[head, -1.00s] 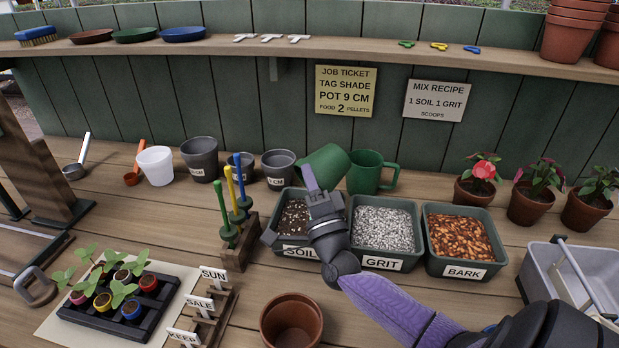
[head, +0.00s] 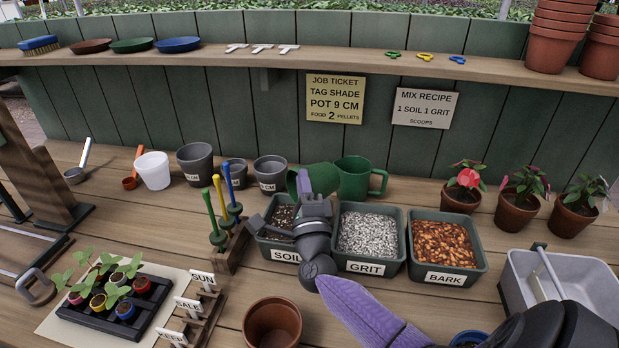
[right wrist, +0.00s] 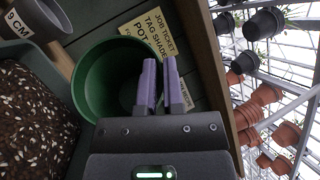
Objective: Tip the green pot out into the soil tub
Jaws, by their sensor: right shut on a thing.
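The green pot (head: 318,178) lies tipped on its side above the soil tub (head: 282,254), toward the tub's back edge. My right gripper (head: 304,184) is shut on the pot's wall. In the right wrist view the fingers (right wrist: 160,88) reach into the rim of the green pot (right wrist: 88,90), and the visible inside looks bare. Dark soil with white specks lies in the soil tub (right wrist: 35,125), beside the pot in that view. The gripper hides part of the soil and pot in the head view. My left gripper is out of view.
A green mug-like jug (head: 354,180) stands close right of the pot. The grit tub (head: 364,267) and bark tub (head: 445,277) stand right of the soil tub. Grey pots (head: 270,172) stand behind left, and a dibber rack (head: 232,250) is close left. A terracotta pot (head: 272,325) stands in front.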

